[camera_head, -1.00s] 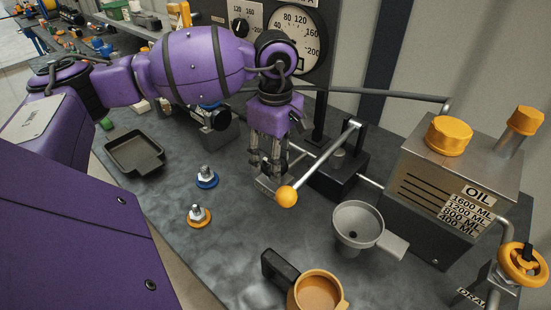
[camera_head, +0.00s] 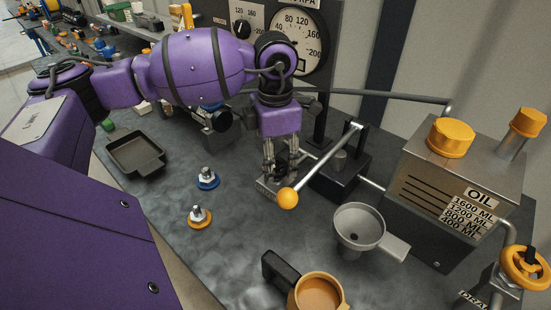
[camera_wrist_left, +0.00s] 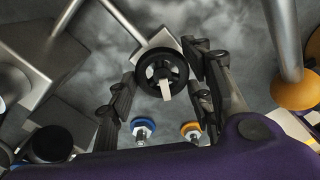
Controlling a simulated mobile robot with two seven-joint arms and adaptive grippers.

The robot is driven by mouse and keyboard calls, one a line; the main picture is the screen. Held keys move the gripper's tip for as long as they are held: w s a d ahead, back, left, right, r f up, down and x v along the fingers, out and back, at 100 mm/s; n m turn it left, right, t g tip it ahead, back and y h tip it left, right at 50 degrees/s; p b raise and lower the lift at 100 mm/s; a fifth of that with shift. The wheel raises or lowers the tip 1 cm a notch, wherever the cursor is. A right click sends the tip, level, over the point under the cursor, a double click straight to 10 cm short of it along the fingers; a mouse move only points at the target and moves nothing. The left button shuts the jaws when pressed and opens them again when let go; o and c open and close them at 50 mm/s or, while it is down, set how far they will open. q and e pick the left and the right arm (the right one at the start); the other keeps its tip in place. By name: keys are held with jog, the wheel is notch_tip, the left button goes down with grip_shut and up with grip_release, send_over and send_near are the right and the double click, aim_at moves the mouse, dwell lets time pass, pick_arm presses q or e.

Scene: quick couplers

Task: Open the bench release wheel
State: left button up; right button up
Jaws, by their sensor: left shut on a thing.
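The bench release wheel, a small black handwheel with a pale bar across its hub (camera_wrist_left: 160,74), sits on a metal block between my left gripper's fingers in the left wrist view. In the head view it is mostly hidden behind those fingers. My left gripper (camera_head: 279,168) points down at the bench, beside the lever with the orange ball. Its fingers, also in the left wrist view (camera_wrist_left: 160,66), stand on both sides of the wheel and are shut on it. My right gripper is not in view.
The lever's orange ball (camera_head: 288,199) is close to the fingers. A grey funnel (camera_head: 359,230), an orange mug (camera_head: 319,292) and the oil tank (camera_head: 440,190) stand to the right. A blue-ringed coupler (camera_head: 207,178), an orange-ringed coupler (camera_head: 199,217) and a dark tray (camera_head: 136,153) are left.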

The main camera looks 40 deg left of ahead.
pick_arm(q)
jog(key=n, duration=0.5)
jog(key=shift+a+r+n, duration=0.2)
jog(key=shift+n, duration=0.1)
dwell(0.4)
jog(key=o, duration=1)
jog(key=shift+o, duration=0.5)
jog(key=shift+f, duration=0.15)
notch_tip(320, 180, up, 12)
jog(key=shift+s, duration=0.1)
